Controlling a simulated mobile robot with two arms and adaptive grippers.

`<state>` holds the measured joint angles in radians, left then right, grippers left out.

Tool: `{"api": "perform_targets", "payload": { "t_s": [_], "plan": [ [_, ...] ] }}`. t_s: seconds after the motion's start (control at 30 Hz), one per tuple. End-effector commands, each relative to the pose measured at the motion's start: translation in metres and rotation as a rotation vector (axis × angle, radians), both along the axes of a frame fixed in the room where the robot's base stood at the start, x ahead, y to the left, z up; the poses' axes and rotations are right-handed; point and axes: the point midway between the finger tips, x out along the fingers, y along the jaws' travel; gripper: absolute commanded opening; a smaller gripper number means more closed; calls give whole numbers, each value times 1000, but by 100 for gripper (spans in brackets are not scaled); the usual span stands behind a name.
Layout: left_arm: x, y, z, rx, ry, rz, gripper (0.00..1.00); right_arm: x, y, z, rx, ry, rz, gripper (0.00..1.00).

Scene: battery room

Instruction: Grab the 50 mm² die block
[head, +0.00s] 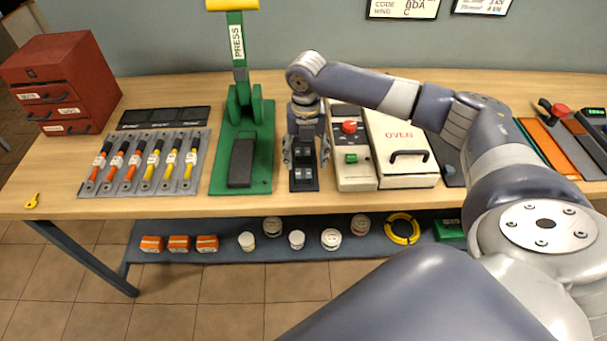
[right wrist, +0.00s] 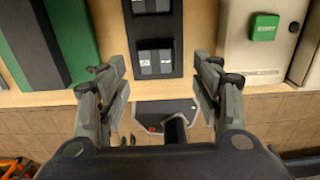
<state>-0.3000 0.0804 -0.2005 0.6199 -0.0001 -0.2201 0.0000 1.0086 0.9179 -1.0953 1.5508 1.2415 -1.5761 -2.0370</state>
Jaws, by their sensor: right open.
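A narrow black holder (head: 304,185) lies on the workbench between the green press and the oven, with small grey die blocks in it. In the right wrist view, one grey die block (right wrist: 155,62) sits in the nearer recess and another (right wrist: 151,5) in the farther recess at the top edge. Their small markings are too blurred to tell which is 50 mm². My right gripper (head: 306,158) points down over the holder. Its fingers (right wrist: 158,88) are open and apart, on either side of the holder, with nothing between them. My left gripper is not in view.
The green press (head: 262,165) stands close on the left of the holder. The control box (head: 355,180) and white oven (head: 400,150) stand close on the right. Cable tools lie on a grey mat (head: 85,188) farther left. A lower shelf (head: 320,245) holds rolls and small boxes.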

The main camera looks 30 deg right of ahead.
Motion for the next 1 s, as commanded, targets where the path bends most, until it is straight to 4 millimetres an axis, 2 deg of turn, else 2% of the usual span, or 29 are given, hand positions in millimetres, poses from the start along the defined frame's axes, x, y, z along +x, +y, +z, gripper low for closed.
{"api": "perform_targets", "payload": {
  "t_s": [0.23, 0.4, 0.67, 0.9, 0.93, 1.0],
  "plan": [
    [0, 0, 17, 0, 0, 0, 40, 0, 7, -28, 0, 4, 1, 60],
    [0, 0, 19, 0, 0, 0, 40, 1, 7, -49, -1, 1, 1, 60],
    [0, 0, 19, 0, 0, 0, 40, 1, 6, -53, -1, -1, 1, 60],
    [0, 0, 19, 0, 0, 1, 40, 1, 6, -53, -1, -1, 0, 8],
    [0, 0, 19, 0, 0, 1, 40, 1, 6, -53, -1, -1, 0, 3],
    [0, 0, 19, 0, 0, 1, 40, 1, 6, -52, 0, -2, 0, 3]
  ]
}}
